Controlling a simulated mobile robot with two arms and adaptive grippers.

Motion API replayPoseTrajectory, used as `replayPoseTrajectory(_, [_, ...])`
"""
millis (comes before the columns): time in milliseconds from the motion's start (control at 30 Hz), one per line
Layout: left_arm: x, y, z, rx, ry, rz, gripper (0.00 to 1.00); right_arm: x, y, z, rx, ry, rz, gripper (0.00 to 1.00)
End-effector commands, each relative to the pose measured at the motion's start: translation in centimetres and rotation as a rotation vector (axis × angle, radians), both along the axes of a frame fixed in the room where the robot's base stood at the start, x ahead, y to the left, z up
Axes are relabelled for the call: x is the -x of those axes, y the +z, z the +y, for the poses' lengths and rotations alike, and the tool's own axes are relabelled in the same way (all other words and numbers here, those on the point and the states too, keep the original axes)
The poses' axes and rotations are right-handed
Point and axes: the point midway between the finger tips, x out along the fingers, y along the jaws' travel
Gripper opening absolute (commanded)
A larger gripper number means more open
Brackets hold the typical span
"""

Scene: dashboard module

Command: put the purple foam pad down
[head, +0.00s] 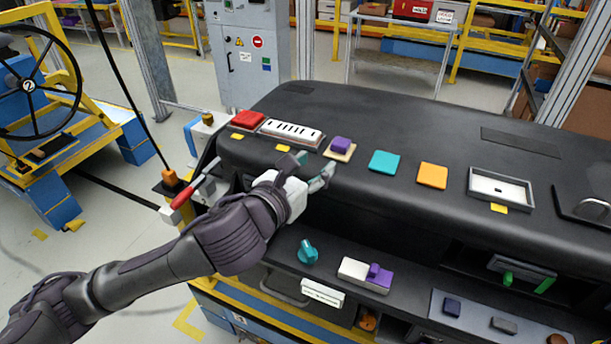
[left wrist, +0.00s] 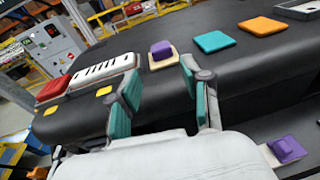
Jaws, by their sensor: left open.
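A small purple block (head: 341,144), which looks like the foam pad, sits on a beige square base on top of the black dashboard. It also shows in the left wrist view (left wrist: 161,48), ahead of the fingers. My left gripper (head: 315,167) is open and empty just in front of the block, apart from it. In the left wrist view its teal-padded fingers (left wrist: 159,82) stand wide apart, with black dashboard surface between them. My right gripper is not in view.
Beside the block lie a white slotted panel (head: 291,132), a red block (head: 248,119), a teal pad (head: 384,161) and an orange pad (head: 432,175). A lower ledge holds a teal knob (head: 307,252) and a white switch with a purple lever (head: 376,274). The dashboard behind the block is clear.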

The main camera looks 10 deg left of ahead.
Motion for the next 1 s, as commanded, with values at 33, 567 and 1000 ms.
replayPoseTrajectory(33, [0.7, 0.0, 0.3, 0.0, -0.001, -0.001, 0.48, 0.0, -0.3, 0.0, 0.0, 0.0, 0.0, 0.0])
replayPoseTrajectory(567, [2.3, 0.4, 1.1, 0.001, 0.0, 0.0, 0.48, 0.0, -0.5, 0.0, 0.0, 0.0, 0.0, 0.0])
replayPoseTrajectory(1000, [4.6, -5.8, 2.5, 0.596, 0.232, 0.425, 0.48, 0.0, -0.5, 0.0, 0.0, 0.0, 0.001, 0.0])
